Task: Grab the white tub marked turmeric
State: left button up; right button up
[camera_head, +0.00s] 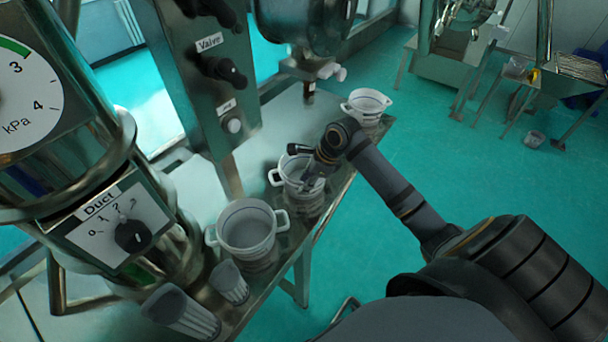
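Three white two-handled tubs stand along the metal table: a near one (246,230), a middle one (291,172) and a far one (366,104). No turmeric marking is readable on any of them, so I cannot tell which is turmeric. My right gripper (314,180) reaches in from the right and points down at the middle tub. Its fingers overlap the tub's rim and opening, and the gripper hides part of the tub's right side. Whether the fingers are open or closed on the rim is not clear. My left gripper is out of view.
A machine with a "Duct" dial (133,235) and a pressure gauge (22,97) stands at left. A "Valve" panel (209,80) rises behind the tubs. The green floor (450,160) at right is open.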

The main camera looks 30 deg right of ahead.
jog(key=x, duration=0.3)
jog(key=shift+a, duration=0.1)
grip_shut()
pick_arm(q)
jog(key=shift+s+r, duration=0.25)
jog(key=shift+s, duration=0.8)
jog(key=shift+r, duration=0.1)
pick_arm(e)
jog(key=shift+r, duration=0.1)
